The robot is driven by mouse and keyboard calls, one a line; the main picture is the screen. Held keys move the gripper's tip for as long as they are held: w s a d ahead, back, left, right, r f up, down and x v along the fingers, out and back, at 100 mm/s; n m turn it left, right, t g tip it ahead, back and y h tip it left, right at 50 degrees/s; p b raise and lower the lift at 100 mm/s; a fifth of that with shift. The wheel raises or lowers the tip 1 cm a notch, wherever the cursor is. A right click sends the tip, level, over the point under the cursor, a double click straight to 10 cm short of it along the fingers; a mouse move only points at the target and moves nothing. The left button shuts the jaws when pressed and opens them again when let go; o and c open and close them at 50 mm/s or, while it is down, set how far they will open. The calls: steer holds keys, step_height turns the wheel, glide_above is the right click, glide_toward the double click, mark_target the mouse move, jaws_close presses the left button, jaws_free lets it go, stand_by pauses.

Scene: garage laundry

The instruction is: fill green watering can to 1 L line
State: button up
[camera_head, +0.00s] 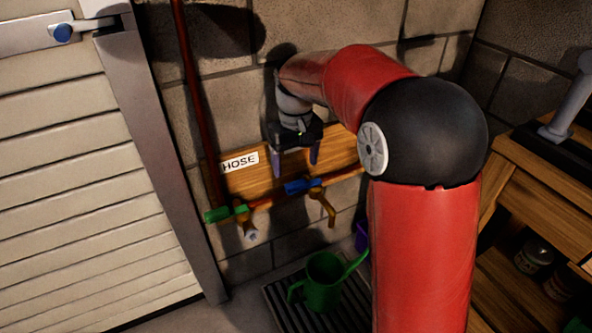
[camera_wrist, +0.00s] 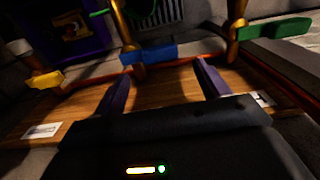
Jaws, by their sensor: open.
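The green watering can (camera_head: 322,283) stands upright on the floor grate, below the tap with the blue handle (camera_head: 303,186). I cannot see the can's water level or 1 L line. No water shows at that brass spout (camera_head: 328,205). My gripper (camera_head: 297,160) is open and empty, fingers pointing down in front of the wooden board, just above the blue handle. In the wrist view, the blue handle (camera_wrist: 148,54) lies just beyond and between my fingertips (camera_wrist: 163,76), apparently apart from them. A green strip (camera_wrist: 98,13) at the top edge may be the can's spout.
A green-handled tap (camera_head: 217,214) is at the left, near the HOSE label (camera_head: 240,162). A yellow-handled tap (camera_wrist: 45,80) shows in the wrist view. A purple object (camera_head: 361,236) is partly hidden by my arm. A wooden shelf (camera_head: 540,180) stands right; the shutter door (camera_head: 90,190) is left.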

mark_target(304, 185)
step_height(304, 185, down, 6)
steer(key=shift+r+b, duration=0.1)
steer(key=shift+b, duration=0.2)
steer(key=c, duration=1.4)
steer(key=shift+s, duration=0.1)
steer(key=shift+s+d+r+n+p, duration=0.1)
steer(key=shift+s+d+n+p, duration=0.2)
steer(key=shift+n, duration=0.45)
steer(key=shift+s+d+n+p, duration=0.15)
steer(key=shift+s+n, duration=0.15)
steer(key=shift+n, duration=0.45)
steer(key=shift+s+d+n+p, duration=0.2)
steer(key=shift+s+n, duration=0.05)
steer(key=shift+n, duration=0.4)
steer(key=shift+s+d+n+p, duration=0.15)
steer(key=shift+s+d+n, duration=0.1)
steer(key=shift+n, duration=0.4)
